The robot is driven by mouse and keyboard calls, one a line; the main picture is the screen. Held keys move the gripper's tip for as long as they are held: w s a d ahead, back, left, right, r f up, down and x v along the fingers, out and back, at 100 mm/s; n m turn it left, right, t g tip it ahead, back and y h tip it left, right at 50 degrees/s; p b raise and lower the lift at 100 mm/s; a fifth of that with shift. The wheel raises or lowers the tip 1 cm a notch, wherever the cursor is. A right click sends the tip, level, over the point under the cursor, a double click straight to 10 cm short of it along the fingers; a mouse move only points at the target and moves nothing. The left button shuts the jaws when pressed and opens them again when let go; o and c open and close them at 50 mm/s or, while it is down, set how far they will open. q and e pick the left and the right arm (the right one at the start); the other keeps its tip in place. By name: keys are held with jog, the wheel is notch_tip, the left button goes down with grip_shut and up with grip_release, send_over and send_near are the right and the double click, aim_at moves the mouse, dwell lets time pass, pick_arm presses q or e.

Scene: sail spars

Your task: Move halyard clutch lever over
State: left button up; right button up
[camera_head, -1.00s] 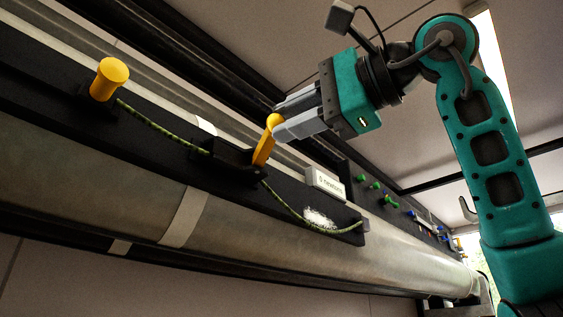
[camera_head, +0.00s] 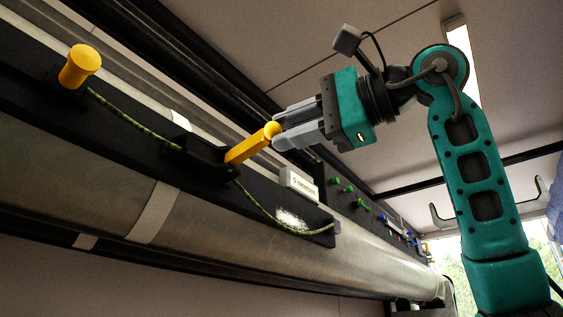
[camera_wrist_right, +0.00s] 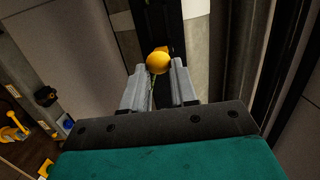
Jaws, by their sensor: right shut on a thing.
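The yellow halyard clutch lever (camera_head: 250,146) juts out from its black clutch body (camera_head: 200,156), tilted up and to the right in the head view. My right gripper (camera_head: 276,131) is shut on the lever's rounded tip. In the right wrist view the lever's round yellow end (camera_wrist_right: 158,62) sits between the two grey fingertips. A green-yellow rope (camera_head: 130,124) runs through the clutch and on to the right along the black rail. My left gripper is not in view.
A yellow knob (camera_head: 79,67) stands on the rail at upper left. A small white labelled box (camera_head: 299,184) lies right of the clutch. A panel with small coloured pegs (camera_head: 350,196) extends further along the spar (camera_head: 250,240).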

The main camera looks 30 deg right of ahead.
jog(key=shift+w+d, duration=0.1)
jog(key=shift+d, duration=0.35)
jog(key=shift+w+d, duration=0.15)
jog(key=shift+d, duration=0.45)
jog(key=o, duration=0.9)
jog(key=shift+a, duration=0.1)
jog(key=v, duration=1.3)
